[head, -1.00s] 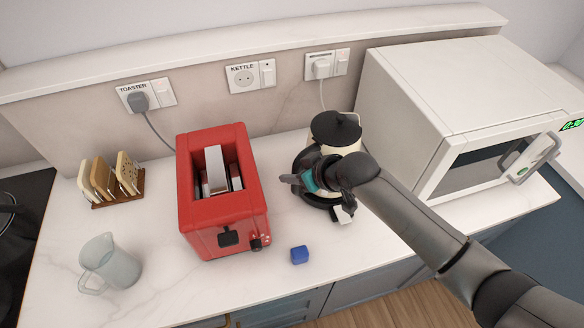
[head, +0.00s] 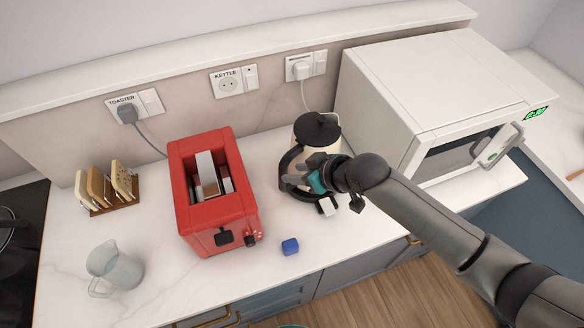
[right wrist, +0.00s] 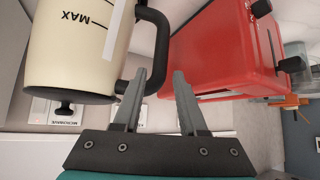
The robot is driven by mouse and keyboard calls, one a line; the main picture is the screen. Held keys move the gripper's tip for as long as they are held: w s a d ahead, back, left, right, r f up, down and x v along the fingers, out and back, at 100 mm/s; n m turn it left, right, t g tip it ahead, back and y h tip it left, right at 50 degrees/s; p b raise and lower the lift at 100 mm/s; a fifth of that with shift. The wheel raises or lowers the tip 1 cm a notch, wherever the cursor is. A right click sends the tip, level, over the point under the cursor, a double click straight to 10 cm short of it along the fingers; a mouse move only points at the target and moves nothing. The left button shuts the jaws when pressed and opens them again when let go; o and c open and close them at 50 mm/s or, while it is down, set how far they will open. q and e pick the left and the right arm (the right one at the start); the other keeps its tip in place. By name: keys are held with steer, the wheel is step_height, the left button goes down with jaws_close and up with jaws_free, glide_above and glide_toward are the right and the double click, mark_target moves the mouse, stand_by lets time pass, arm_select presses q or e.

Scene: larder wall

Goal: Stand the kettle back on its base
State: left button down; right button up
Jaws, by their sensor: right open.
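The cream kettle (head: 302,133) with black lid and black handle stands upright by the back wall, left of the microwave. In the right wrist view the kettle (right wrist: 75,45) fills the upper left, with a MAX mark on its side. My right gripper (head: 290,182) is in front of it at the handle side. Its jaws (right wrist: 163,78) are open with nothing clearly between them. The handle (right wrist: 154,45) is close beside the left finger; touching cannot be told. My arm covers the kettle's lower part, and I cannot make out the base. My left gripper is out of view.
A red toaster (head: 215,215) stands just left of the kettle, and a white microwave (head: 400,105) to its right. A blue block (head: 290,246) lies near the front. A clear jug (head: 118,270) and a toast rack (head: 108,190) are at the left. Front counter is partly free.

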steer(key=shift+v, duration=1.05)
